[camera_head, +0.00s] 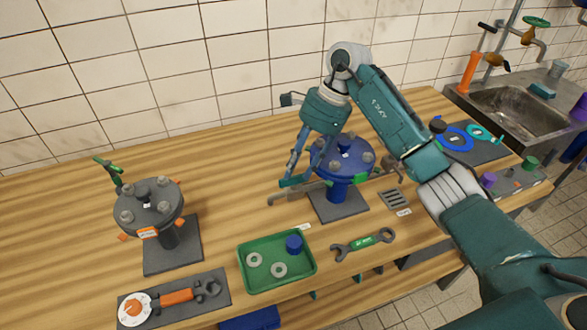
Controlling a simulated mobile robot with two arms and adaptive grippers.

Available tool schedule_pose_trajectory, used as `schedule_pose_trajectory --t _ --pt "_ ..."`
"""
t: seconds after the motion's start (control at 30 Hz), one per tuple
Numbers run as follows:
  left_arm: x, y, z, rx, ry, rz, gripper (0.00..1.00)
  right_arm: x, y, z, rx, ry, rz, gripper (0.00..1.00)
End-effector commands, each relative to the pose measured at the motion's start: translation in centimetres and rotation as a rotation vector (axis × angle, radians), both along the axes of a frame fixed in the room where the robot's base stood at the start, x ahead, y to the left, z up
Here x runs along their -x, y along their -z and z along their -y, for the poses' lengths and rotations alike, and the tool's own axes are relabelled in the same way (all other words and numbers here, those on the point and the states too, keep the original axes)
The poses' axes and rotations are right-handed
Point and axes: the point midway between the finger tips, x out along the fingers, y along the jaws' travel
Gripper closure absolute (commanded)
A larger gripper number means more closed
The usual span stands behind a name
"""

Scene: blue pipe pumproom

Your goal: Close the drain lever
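A blue flanged pipe fitting (340,188) with grey bolts stands on a dark square plate near the middle of the wooden bench. A thin grey pipe (280,197) sticks out low on its left side. My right gripper (300,178) points down at this left side, close to the pipe. The drain lever cannot be told apart clearly from the gripper's fingers there. Whether the fingers touch or hold anything is unclear. My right arm reaches over the fitting and hides part of what is behind it. My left gripper is not in view.
A grey flanged fitting (148,205) with a green-handled valve stands at the left. A green tray (252,284), a green-marked wrench (364,242) and a drain grate (392,200) lie around the blue fitting. A sink (520,110) is at the right. The back left bench is clear.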

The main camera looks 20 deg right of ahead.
Motion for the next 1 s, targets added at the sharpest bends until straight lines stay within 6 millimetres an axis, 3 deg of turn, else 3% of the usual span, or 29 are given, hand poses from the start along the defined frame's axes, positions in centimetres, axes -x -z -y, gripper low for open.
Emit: schedule_pose_trajectory --t 0.2,0.57,0.77,1.0 --pt "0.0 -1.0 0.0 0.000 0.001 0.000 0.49 0.1 2.3 -1.0 -0.002 0.001 0.000 0.65" --pt "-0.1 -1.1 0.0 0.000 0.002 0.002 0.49 0.0 2.9 -1.3 -0.002 0.001 0.002 0.65" --pt "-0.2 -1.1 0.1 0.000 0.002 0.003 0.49 0.0 2.9 -1.2 -0.002 0.001 0.002 1.00" --pt "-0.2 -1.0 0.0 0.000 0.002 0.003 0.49 0.0 2.9 -1.2 -0.001 0.008 0.002 1.00"
